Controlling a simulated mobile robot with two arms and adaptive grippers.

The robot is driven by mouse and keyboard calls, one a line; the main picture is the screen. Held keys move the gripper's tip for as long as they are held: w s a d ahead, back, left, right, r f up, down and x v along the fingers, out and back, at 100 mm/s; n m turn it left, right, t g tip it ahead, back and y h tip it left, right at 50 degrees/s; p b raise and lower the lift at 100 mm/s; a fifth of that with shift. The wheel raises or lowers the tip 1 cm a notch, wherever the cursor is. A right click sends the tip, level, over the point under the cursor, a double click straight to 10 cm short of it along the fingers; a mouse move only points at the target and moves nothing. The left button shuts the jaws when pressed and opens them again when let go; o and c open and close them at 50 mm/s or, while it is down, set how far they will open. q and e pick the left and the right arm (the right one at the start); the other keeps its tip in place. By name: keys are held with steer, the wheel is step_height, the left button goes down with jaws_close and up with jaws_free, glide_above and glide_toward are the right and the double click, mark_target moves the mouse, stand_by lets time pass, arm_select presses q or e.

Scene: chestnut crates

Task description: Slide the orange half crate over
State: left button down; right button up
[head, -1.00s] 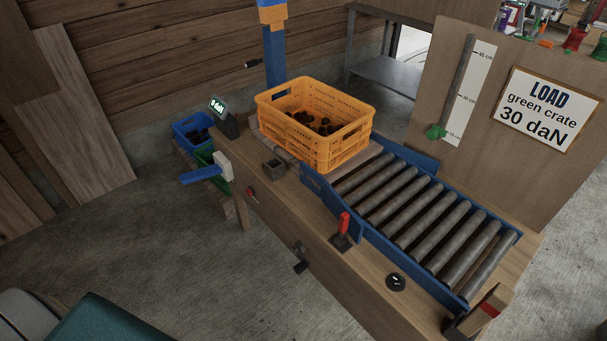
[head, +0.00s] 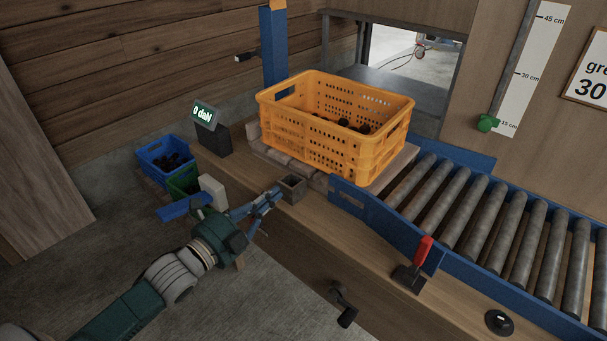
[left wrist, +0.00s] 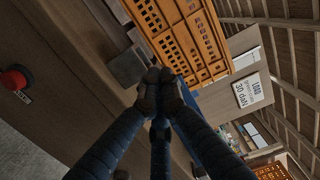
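The orange crate (head: 300,140) stands upright on a slatted platform at the left end of the roller conveyor. Dark chestnuts lie low inside it. It also shows large in the left wrist view (left wrist: 172,40). My left gripper (head: 277,194) is in front of the bench, its tips near a small grey open box (head: 291,187) and below the crate's near side. Its fingers meet at the tips, with nothing seen between them; in the left wrist view the tips (left wrist: 160,90) lie just below the crate, apparently apart from it. My right gripper is out of view.
The roller conveyor (head: 500,225) with blue rails runs right from the crate. A red-handled lever (head: 421,252) stands by its front rail. A display (head: 204,116) reads 0 daN. Blue (head: 161,152) and green bins (head: 182,181) are at left. A blue post (head: 274,50) rises behind the crate.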

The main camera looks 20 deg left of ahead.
mark_target(310, 164)
arm_select(q)
steer(key=b+x, duration=0.1)
steer(key=x, duration=1)
steer(key=shift+w+f, duration=0.1)
steer(key=shift+w, duration=0.2)
steer(key=shift+w+d, duration=0.1)
steer(key=shift+w, duration=0.35)
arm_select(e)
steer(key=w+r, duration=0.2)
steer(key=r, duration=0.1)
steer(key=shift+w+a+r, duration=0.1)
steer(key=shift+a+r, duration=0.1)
